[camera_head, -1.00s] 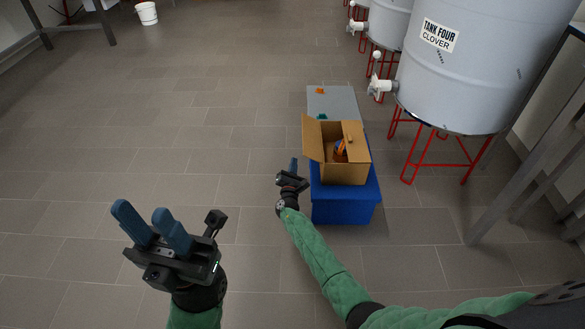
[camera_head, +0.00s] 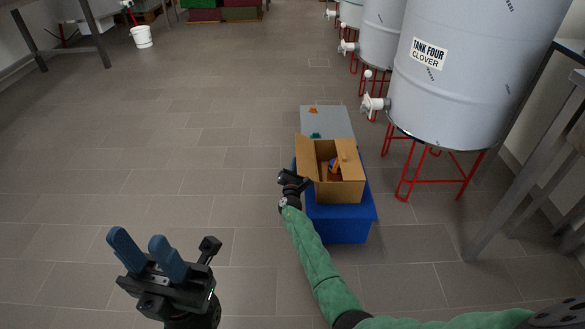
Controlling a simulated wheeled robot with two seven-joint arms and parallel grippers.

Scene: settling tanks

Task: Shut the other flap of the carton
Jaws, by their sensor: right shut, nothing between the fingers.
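The brown cardboard carton (camera_head: 340,192) stands on a blue box. Its top is open, and orange and blue contents (camera_head: 335,166) show inside. A flap (camera_head: 305,152) stands up at its left side, leaning a little outward. I cannot clearly tell how the right-hand flap lies. My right gripper (camera_head: 295,168) is shut and empty, beside the carton's left side, just below and left of the raised flap. Its fingertips are hard to make out, and I cannot tell if they touch. My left gripper (camera_head: 142,240) is open and empty, over the floor at lower left.
The blue box (camera_head: 340,229) stands under the carton. Behind it is a grey surface (camera_head: 330,122) with small orange and green items. Tank four (camera_head: 450,75) on red legs stands to the right, by a grey metal frame. The floor at left is clear; a white bucket (camera_head: 142,37) stands far back.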

